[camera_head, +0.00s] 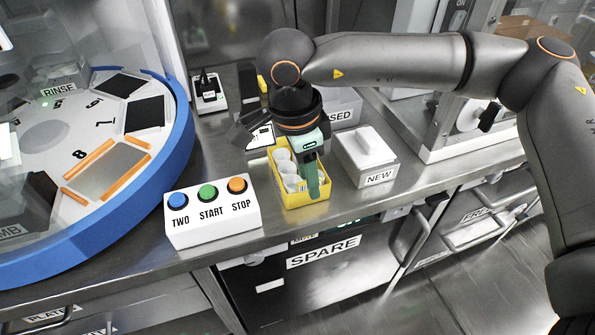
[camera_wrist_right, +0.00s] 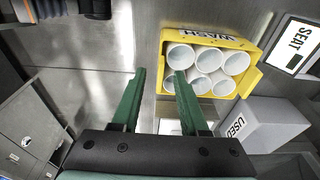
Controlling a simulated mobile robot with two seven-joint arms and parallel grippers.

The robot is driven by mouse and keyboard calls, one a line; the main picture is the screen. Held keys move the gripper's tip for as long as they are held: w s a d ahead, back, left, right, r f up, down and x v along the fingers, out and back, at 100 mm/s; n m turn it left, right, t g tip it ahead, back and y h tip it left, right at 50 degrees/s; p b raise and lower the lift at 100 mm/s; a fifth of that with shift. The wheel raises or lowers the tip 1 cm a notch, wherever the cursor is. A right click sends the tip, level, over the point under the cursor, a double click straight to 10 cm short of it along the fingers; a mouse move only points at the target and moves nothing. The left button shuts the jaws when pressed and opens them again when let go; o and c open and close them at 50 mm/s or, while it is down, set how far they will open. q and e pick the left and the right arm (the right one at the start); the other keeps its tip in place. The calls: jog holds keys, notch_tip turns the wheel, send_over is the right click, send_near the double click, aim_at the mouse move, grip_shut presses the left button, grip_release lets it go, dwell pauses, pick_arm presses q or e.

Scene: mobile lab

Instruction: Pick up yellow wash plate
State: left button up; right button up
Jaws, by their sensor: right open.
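The yellow wash plate (camera_head: 306,201) is an open yellow holder with several white cups in it, on the metal counter behind its front edge. It also shows in the right wrist view (camera_wrist_right: 242,43), where its label reads WASH. My right gripper (camera_head: 313,190) has green fingers and hangs pointing down at the holder's right side in the head view. In the right wrist view its fingers (camera_wrist_right: 160,75) are apart with nothing between them; the right fingertip overlaps the holder's near left edge. I cannot tell whether it touches. My left gripper is not in view.
A white box with TWO, START and STOP buttons (camera_head: 212,217) stands left of the holder. A white NEW box (camera_head: 365,160) stands close on the right, a USED box (camera_head: 344,107) behind. A blue-rimmed round machine (camera_head: 180,140) fills the left. The counter's front edge is near.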

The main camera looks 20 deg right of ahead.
grip_shut()
dwell(0.3)
dwell(1.1)
